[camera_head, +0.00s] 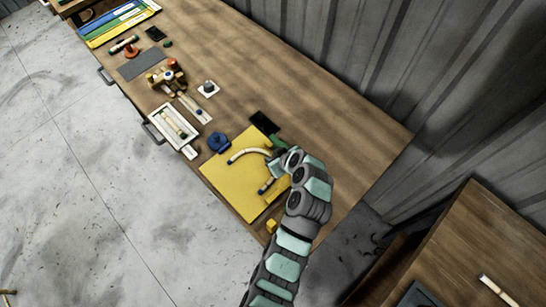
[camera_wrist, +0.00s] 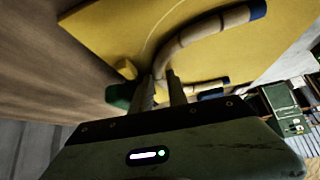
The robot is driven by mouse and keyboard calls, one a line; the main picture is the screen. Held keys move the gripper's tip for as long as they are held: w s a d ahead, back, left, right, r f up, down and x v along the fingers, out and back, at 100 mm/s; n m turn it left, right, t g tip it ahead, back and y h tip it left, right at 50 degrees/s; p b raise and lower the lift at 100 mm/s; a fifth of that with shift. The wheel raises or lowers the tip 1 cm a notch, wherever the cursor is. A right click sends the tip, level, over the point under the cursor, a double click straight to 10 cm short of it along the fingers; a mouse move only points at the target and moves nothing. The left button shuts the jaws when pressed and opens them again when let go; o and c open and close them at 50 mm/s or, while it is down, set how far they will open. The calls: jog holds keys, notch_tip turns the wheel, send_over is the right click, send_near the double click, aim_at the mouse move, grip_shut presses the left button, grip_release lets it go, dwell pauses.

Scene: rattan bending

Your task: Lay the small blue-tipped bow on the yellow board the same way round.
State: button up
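The yellow board (camera_head: 232,182) lies flat at the near end of the bench; it also fills the top of the wrist view (camera_wrist: 110,28). The bow (camera_head: 247,152) is a pale curved rattan piece with dark blue ends. In the wrist view the bow (camera_wrist: 205,28) bends back toward my fingers, its blue ends pointing right. My gripper (camera_head: 277,166) is over the right part of the board. Its fingers (camera_wrist: 163,92) close on the bow at its bend, which they partly hide. A thin pale curved line shows on the board. Whether the bow touches the board is unclear.
A blue object (camera_head: 218,142) stands at the board's far left corner. A dark flat pad (camera_head: 264,122) and a green object (camera_head: 279,142) are behind the board. A small yellow block (camera_head: 271,226) is near its front. A white tray (camera_head: 164,117) lies farther along. The back of the bench is clear.

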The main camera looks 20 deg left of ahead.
jog(key=shift+o, duration=1.4)
